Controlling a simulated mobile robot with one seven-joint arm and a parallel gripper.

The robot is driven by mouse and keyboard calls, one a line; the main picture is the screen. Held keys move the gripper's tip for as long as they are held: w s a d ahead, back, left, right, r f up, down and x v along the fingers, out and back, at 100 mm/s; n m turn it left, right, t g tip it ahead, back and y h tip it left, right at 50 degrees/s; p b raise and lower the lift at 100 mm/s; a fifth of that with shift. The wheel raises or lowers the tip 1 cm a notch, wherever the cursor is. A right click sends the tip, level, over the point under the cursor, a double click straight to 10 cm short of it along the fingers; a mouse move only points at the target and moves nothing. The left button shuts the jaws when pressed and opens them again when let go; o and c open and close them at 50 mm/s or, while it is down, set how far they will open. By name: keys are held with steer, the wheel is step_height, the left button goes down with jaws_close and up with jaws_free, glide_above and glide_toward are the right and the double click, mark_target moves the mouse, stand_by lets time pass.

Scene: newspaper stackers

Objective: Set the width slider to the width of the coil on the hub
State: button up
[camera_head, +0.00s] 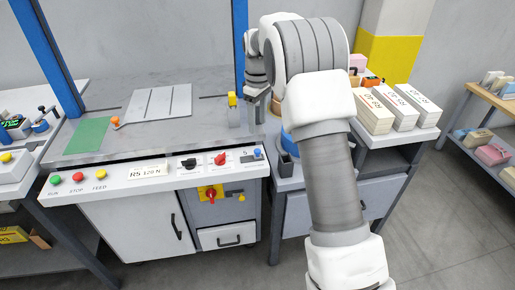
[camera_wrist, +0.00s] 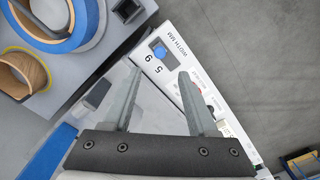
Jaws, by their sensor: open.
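The width slider has a round blue knob (camera_wrist: 158,49) beside the words "WIDTH MM" on the white panel (camera_wrist: 176,30). In the head view the blue knob (camera_head: 258,153) is at the right end of the panel, with a "5" to its left. My gripper (camera_wrist: 160,72) is open and empty, its fingertips pointing toward the knob, apart from it as far as I can tell. A blue coil (camera_wrist: 80,35) and a brown roll with a yellow edge (camera_wrist: 27,72) show at upper left in the wrist view. Which one sits on the hub is unclear. In the head view my arm mostly hides the coils.
Left along the panel are a black knob (camera_head: 188,163), a red knob (camera_head: 220,158) and coloured buttons. A yellow-topped post (camera_head: 232,100) stands on the bench. Paper bundles (camera_head: 405,105) lie on the right table. A blue upright (camera_head: 240,45) rises behind the bench near my gripper.

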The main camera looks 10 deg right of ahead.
mark_target(257, 150)
step_height(257, 150, down, 10)
steer(key=shift+f+b, duration=0.2)
steer(key=shift+b, duration=0.55)
jaws_close()
stand_by(1.0)
